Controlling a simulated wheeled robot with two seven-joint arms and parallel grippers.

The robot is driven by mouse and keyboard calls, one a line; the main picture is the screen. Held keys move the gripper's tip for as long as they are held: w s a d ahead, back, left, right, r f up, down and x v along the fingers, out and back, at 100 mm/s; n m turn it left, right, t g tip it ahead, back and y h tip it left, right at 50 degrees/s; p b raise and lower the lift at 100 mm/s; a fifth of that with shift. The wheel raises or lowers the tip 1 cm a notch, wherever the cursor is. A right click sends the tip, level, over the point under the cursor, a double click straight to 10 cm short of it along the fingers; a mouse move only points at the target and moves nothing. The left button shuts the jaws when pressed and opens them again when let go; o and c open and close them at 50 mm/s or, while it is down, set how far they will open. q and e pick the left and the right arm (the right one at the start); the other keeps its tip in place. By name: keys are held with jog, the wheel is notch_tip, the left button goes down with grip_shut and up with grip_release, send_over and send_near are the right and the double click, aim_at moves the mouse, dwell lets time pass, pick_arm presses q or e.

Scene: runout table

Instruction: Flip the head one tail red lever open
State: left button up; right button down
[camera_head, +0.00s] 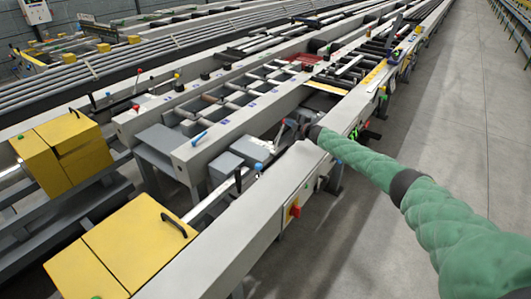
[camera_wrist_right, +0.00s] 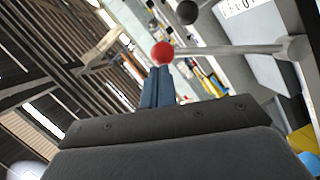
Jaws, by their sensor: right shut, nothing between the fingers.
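A lever with a red ball knob (camera_wrist_right: 163,53) shows in the wrist view, its grey rod (camera_wrist_right: 230,50) running right to a round grey pivot (camera_wrist_right: 292,47). My right gripper (camera_wrist_right: 159,72) is shut and empty, its blue-grey fingers together with the tips just below the red knob in the picture. I cannot tell whether they touch it. In the head view my right arm reaches in from the right, and the gripper (camera_head: 300,128) is small at the machine's near beam. The red knob is hard to make out there. My left gripper is not in view.
Levers with blue knobs (camera_head: 258,167) stand on the machine nearby. A yellow box (camera_head: 135,240) is at the front left. A red-and-yellow switch (camera_head: 294,210) sits on the near beam (camera_head: 262,205). The grey floor on the right is clear.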

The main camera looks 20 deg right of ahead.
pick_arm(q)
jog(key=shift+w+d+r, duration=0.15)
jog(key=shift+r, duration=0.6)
pick_arm(e)
jog(key=shift+w+d, duration=0.1)
jog(key=shift+d, duration=0.15)
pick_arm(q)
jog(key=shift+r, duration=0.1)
pick_arm(e)
jog(key=shift+d, duration=0.1)
